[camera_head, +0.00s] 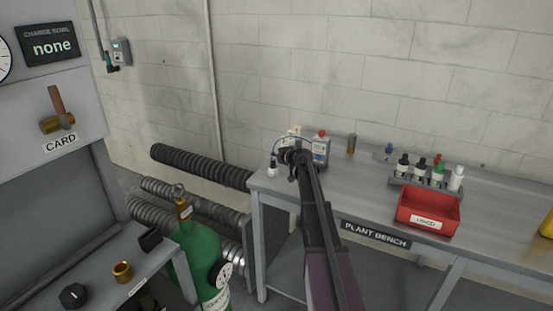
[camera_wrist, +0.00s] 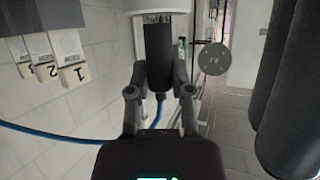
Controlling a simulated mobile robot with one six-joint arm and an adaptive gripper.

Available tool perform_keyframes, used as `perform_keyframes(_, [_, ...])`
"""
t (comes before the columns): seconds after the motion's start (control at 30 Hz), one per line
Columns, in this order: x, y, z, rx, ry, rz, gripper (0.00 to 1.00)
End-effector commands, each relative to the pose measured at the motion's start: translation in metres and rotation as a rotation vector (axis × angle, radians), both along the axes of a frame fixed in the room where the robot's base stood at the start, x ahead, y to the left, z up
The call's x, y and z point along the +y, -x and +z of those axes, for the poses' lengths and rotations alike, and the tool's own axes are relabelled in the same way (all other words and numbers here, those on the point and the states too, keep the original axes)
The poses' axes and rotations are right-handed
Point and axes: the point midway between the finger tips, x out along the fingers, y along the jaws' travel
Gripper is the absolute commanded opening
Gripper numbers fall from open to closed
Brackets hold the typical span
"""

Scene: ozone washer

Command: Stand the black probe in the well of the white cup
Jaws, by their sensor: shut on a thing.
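In the wrist view my gripper (camera_wrist: 160,82) is shut on the black probe (camera_wrist: 158,48), with a finger on each side of it. A blue cable (camera_wrist: 158,108) leaves the probe's near end. The probe's far end meets the rim of the white cup (camera_wrist: 160,6) at the top of the picture; I cannot tell how far it is inside the well. In the head view my gripper (camera_head: 287,157) is over the bench's left end. The small white cup (camera_head: 271,173) stands just left of it, with the dark probe end (camera_head: 273,161) at its top.
A grey meter (camera_head: 320,150) stands close right of my gripper on the plant bench (camera_head: 370,192). A bottle rack (camera_head: 425,182) and a red bin (camera_head: 428,212) are further right. Numbered blocks (camera_wrist: 72,76) show at left in the wrist view. Dark ribbed hoses (camera_head: 195,165) lie left of the bench.

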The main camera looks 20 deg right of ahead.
Motion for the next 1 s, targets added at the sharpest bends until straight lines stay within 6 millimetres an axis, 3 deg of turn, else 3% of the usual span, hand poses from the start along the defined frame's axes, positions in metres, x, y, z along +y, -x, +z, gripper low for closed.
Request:
perform_keyframes(0.27, [-0.0001, 0.0, -0.004, 0.0, 0.0, 0.0, 0.0])
perform_keyframes(0.3, [-0.0001, 0.0, -0.0029, 0.0, 0.0, 0.0, 0.37])
perform_keyframes(0.4, [-0.0001, 0.0, -0.0027, 0.0, 0.0, 0.0, 0.63])
perform_keyframes(1.0, [-0.001, 0.0032, 0.0027, 0.0, 0.0, -0.001, 0.63])
